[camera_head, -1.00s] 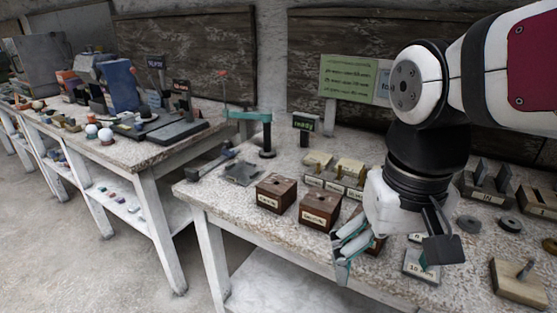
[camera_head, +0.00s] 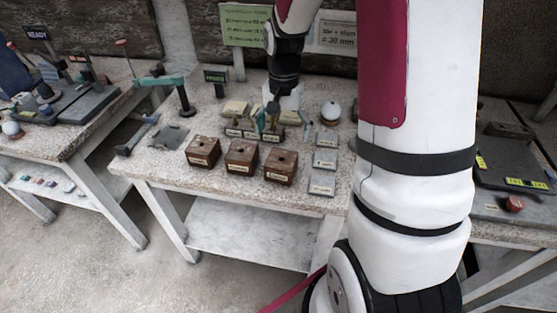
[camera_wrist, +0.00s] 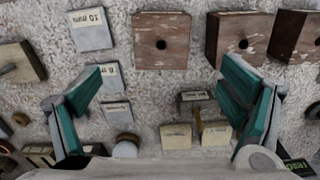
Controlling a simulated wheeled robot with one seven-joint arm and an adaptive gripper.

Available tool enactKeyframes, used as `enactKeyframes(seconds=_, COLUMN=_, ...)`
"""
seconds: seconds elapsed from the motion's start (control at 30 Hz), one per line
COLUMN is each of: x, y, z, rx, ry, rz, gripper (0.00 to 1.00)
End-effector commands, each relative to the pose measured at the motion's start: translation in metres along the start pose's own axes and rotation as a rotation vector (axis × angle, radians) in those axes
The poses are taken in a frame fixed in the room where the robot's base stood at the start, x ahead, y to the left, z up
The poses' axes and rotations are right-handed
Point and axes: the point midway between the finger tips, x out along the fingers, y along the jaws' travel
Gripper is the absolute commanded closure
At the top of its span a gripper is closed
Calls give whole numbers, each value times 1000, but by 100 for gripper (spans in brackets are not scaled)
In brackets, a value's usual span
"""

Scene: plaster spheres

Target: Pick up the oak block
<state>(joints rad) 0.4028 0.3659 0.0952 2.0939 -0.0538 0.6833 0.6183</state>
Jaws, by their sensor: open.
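I cannot tell for sure which piece is the oak block. Pale wooden blocks (camera_head: 235,108) sit in dark labelled holders at the back middle of the table. In the wrist view two pale blocks (camera_wrist: 175,136) lie low in the picture, beside a grey holder (camera_wrist: 195,102). My gripper (camera_wrist: 160,75) is open and empty, with its teal fingers spread wide above the table. The pale blocks lie between the fingers in the picture, nearer the palm edge. In the head view my gripper (camera_head: 272,121) points down at the holders and partly hides them.
Three dark brown boxes with holes (camera_head: 241,157) line the table's front. Grey plates (camera_head: 322,183) lie to their right, and a white ball (camera_head: 330,111) stands behind the plates. A green sign (camera_head: 245,24) is at the back. My arm hides the table's right part.

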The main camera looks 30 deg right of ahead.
Motion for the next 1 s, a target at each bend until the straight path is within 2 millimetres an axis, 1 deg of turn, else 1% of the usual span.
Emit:
enactKeyframes(seconds=0.03, x=12, y=1, z=1, rx=-1, ry=-6, rz=4, gripper=10)
enactKeyframes(seconds=0.1, x=26, y=1, z=1, rx=0, ry=-5, rz=3, gripper=10)
enactKeyframes(seconds=0.2, x=44, y=1, z=2, rx=0, ry=-6, rz=3, gripper=10)
enactKeyframes(seconds=0.3, x=57, y=0, z=1, rx=-2, ry=-4, rz=3, gripper=10)
enactKeyframes(seconds=0.57, x=74, y=0, z=1, rx=-1, ry=-2, rz=1, gripper=10)
enactKeyframes(seconds=0.8, x=106, y=-2, z=2, rx=-4, ry=-4, rz=3, gripper=10)
enactKeyframes(seconds=0.9, x=116, y=-2, z=2, rx=-2, ry=-3, rz=1, gripper=10)
enactKeyframes(seconds=1.0, x=119, y=-2, z=1, rx=-2, ry=-1, rz=1, gripper=10)
